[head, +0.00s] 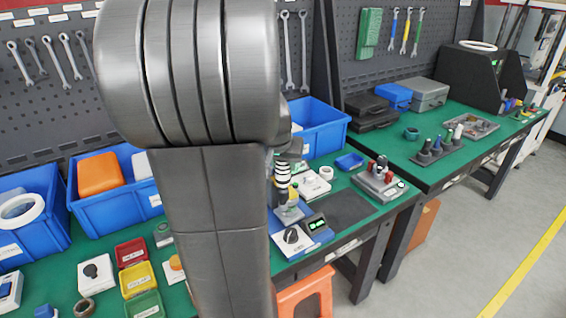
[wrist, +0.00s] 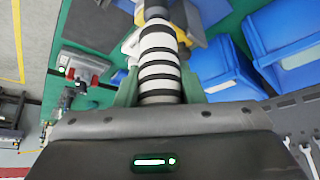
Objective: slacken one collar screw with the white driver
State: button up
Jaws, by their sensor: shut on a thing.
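The driver (head: 282,178), with a white and black banded handle, is held upright in my gripper (head: 289,150). In the wrist view the driver (wrist: 159,62) runs between the two greenish fingers of my gripper (wrist: 160,88), which are shut on it. The driver's lower end is over a small grey fixture with a yellow part (head: 293,196) on the green bench. I cannot tell whether the tip touches anything. The collar screws are too small or hidden to make out.
A grey block with red parts (head: 379,179) is to the right, past a dark mat (head: 348,210). Blue bins (head: 318,127) stand behind. My arm hides the bench's middle.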

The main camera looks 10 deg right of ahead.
jog(key=shift+f+b, duration=0.65)
jog(key=shift+f, duration=0.05)
dwell(0.8)
jog(key=shift+s+r, duration=0.1)
jog(key=shift+r, duration=0.05)
dwell(0.4)
